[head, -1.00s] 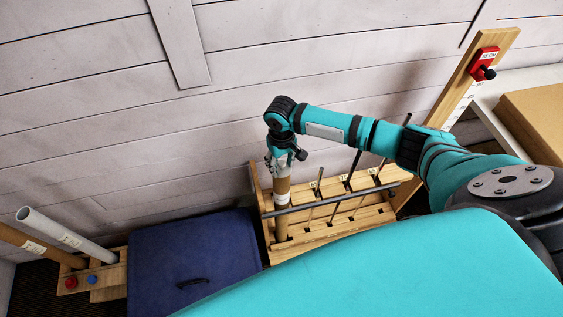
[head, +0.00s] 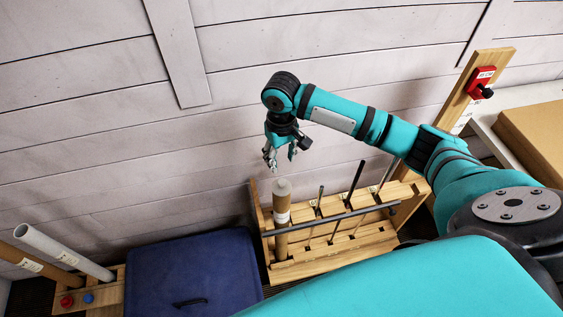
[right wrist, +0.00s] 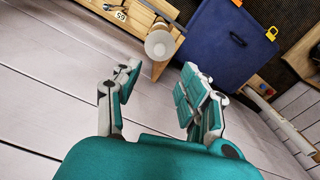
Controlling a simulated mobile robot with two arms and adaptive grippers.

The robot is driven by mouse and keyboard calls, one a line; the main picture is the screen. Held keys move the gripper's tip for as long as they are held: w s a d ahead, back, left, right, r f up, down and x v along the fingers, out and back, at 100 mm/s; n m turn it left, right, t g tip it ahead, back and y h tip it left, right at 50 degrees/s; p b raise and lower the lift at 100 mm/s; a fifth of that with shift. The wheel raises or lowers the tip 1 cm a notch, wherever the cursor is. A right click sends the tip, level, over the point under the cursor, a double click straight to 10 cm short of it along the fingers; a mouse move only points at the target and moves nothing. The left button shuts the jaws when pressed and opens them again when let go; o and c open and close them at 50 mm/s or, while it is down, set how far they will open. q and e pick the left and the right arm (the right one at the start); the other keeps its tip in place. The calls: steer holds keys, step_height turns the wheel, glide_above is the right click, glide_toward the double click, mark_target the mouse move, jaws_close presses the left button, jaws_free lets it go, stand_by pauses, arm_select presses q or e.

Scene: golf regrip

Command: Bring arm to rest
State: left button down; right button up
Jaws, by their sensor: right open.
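My right gripper (head: 283,157) is open and empty in the head view, above the wooden rack (head: 292,268). A brown tube with a pale cap (head: 281,215) stands upright in the left end of the rack, below the gripper and apart from it. In the right wrist view, the gripper's two fingers (right wrist: 157,95) are spread wide with nothing between them. The tube's pale round top (right wrist: 160,44) shows beyond the fingertips. My left gripper is in neither view.
Several thin dark shafts (head: 357,178) stand in the rack behind a dark bar. A blue lidded box (head: 192,265) is left of the rack. A grey tube (head: 65,250) leans in a wooden holder at far left. A wooden post with a red device (head: 481,83) stands right.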

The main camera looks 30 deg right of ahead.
stand_by(0.5)
steer(key=s+a+f+n+t+y, duration=0.25)
steer(key=s+a+f+n, duration=0.2)
steer(key=s+a, duration=0.7)
steer(key=s+d+m+t+h, duration=0.1)
steer(key=s+d+m+h, duration=0.15)
steer(key=s+d, duration=0.75)
step_height(320, 180, down, 26)
steer(key=s+a+g+b, duration=0.1)
steer(key=s+a, duration=0.1)
steer(key=s+d+f+g+b, duration=0.1)
steer(key=s+d+f, duration=0.2)
steer(key=s+f, duration=1.4)
steer(key=shift+s+f, duration=0.2)
steer(key=shift+f, duration=0.3)
